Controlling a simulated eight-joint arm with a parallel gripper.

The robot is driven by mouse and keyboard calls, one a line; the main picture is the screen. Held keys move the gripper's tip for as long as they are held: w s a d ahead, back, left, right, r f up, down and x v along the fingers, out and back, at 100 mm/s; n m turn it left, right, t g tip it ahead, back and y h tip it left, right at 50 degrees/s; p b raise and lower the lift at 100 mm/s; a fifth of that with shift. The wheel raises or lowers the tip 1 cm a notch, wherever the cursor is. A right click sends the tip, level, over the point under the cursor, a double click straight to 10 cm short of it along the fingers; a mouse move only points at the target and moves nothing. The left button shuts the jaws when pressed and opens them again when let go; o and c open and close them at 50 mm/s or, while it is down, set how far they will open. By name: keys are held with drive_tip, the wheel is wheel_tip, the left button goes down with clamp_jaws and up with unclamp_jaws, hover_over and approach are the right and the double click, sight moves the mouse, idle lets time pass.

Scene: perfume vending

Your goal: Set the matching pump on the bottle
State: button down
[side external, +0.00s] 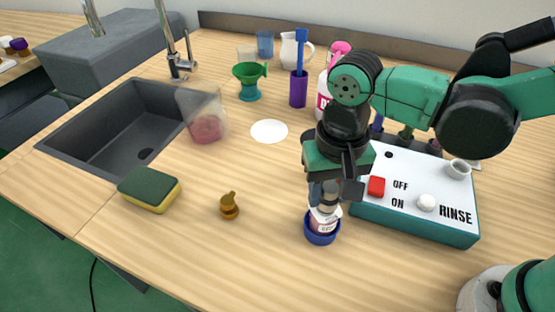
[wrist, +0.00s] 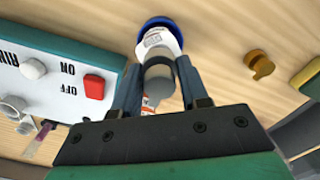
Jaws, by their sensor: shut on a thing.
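My gripper (side external: 328,192) points down near the front of the counter, shut on a grey cylindrical piece that I take to be a pump. In the wrist view this grey pump (wrist: 158,86) sits between the two fingers. Directly below it is a small white labelled bottle (side external: 324,221), standing in a round blue holder (side external: 321,238). The bottle also shows in the wrist view (wrist: 157,42). The pump and bottle look lined up; whether the pump is fully seated is hidden. An amber pump-like piece (side external: 229,207) stands loose on the counter to the left.
A white and teal rinse box (side external: 410,200) with a red switch is close on the right. A green and yellow sponge (side external: 149,190) and sink (side external: 115,130) lie left. A white disc (side external: 269,131), purple cup (side external: 298,90) and green funnel (side external: 250,78) are behind.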

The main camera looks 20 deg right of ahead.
idle(0.3)
unclamp_jaws()
idle(0.3)
drive_tip(key=shift+r, duration=0.1)
drive_tip(key=shift+r, duration=3.6)
drive_tip(key=d+n+t, duration=0.1)
drive_tip(key=d+t, duration=0.2)
drive_tip(key=d, duration=0.5)
drive_tip(key=w+d+f+n+t, duration=0.1)
drive_tip(key=d+t, duration=0.3)
drive_tip(key=d, duration=0.4)
drive_tip(key=shift+w+d+f+n, duration=0.15)
drive_tip(key=shift+w+f+n, duration=0.15)
drive_tip(key=shift+n, duration=0.1)
